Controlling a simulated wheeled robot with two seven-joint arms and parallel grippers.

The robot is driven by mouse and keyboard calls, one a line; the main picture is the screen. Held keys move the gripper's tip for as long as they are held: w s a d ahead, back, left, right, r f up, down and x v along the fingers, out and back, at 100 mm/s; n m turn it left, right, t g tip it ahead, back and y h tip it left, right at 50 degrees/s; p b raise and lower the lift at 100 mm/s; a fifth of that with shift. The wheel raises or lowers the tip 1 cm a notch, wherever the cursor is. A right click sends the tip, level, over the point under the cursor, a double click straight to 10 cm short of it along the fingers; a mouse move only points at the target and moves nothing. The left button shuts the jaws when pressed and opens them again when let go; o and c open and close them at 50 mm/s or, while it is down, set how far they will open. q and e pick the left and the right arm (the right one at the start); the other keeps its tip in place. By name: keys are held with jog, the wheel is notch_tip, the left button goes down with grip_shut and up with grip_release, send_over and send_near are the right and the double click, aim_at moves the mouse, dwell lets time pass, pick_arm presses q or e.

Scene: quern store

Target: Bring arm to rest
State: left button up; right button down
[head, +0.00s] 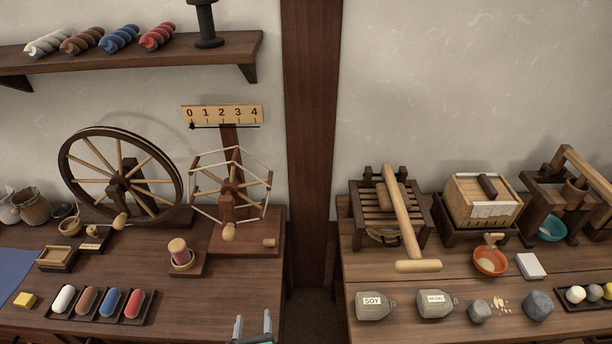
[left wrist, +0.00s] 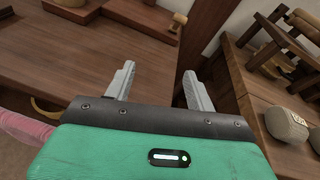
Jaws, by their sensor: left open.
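My left gripper (head: 253,328) shows at the bottom edge of the head view, in front of the gap between the two tables. Its two grey fingers stand apart with nothing between them. In the left wrist view the same gripper (left wrist: 158,90) is open and empty, with its fingers pointing toward the edge of the left table (left wrist: 60,55). Most of the left arm is hidden below the head view. My right gripper is in neither view.
The left table holds a spinning wheel (head: 120,178), a skein winder (head: 230,187) and a tray (head: 87,319) of coloured rolls.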

pick_arm(q)
jog(key=s+a+r+n+g+y, duration=0.25)
jog(key=s+a+n+g, duration=0.4)
jog(key=n, duration=1.05)
jog(key=s+a+r+n+g+h, duration=0.2)
jog(key=s+n+g, duration=0.1)
jog(key=s+n, duration=0.3)
jog(key=s+a+r+n+g+h, duration=0.2)
jog(key=s+r+n, duration=0.15)
jog(key=n, duration=0.45)
notch_tip(320, 180, down, 30)
jog(key=g, duration=0.1)
jog(key=s+a+f+g, duration=0.1)
jog(key=s+a+f, duration=0.1)
jog(key=s+f, duration=1.8)
jog(key=shift+s+a+f+m+g, duration=0.25)
jog(key=shift+a+f+m+g, duration=0.15)
jog(key=shift+f, duration=0.3)
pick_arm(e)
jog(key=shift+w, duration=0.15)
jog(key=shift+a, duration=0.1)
